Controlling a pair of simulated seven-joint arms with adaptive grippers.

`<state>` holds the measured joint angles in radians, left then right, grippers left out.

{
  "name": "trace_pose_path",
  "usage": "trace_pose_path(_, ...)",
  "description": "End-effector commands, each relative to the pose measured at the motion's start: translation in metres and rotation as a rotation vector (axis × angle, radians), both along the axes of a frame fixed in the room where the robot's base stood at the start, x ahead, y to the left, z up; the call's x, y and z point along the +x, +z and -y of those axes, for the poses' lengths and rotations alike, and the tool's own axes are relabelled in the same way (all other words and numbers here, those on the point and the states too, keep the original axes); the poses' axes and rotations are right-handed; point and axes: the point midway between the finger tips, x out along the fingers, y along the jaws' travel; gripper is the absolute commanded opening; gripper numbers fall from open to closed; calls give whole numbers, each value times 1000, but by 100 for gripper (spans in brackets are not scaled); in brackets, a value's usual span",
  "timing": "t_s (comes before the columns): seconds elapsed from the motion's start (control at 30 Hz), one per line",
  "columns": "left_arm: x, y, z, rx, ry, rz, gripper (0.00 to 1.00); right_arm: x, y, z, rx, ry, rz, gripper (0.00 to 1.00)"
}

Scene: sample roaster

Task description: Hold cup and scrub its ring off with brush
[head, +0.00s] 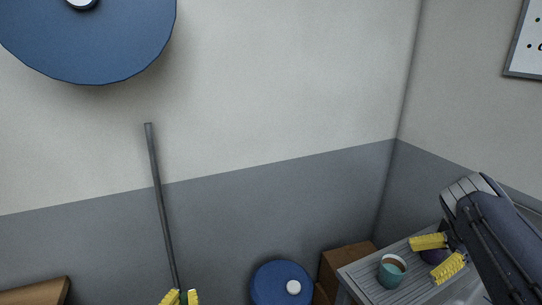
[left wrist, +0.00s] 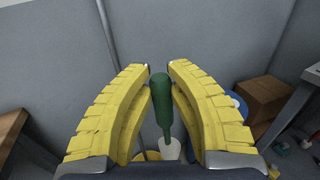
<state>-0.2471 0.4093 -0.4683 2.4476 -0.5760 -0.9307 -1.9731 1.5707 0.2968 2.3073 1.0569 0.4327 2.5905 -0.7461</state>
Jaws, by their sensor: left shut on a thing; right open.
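A teal cup (head: 392,271) with a brown inside stands upright on the slatted grey table at the lower right of the head view. My right gripper (head: 424,262) is open just to the right of the cup, apart from it. My left gripper (head: 181,297) is at the bottom edge of the head view, far left of the cup. In the left wrist view it is shut on a green handle (left wrist: 160,95), seemingly the brush's. I cannot make out bristles.
The table (head: 362,287) stands in the right corner, with a brown box (head: 345,258) behind it. A blue round thing with a white knob (head: 270,280) is left of the box. A grey pole (head: 158,190) stands against the wall. A blue disc (head: 95,45) is upper left.

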Motion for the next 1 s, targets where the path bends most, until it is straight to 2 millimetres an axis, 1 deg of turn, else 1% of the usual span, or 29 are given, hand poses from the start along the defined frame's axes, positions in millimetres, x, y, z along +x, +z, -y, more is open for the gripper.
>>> trace_pose_path(0.3,0,0,0,0,0,0,0,-1,-19,-34,-2,2,-2,90)
trace_pose_path(0.53,0,0,0,0,0,0,0,-1,-31,-56,-2,1,-2,90)
trace_pose_path(0.8,0,0,0,0,0,0,0,0,-40,-73,-2,1,0,90)
trace_pose_path(1.0,0,0,0,0,0,0,0,-1,-43,-77,-2,0,0,90)
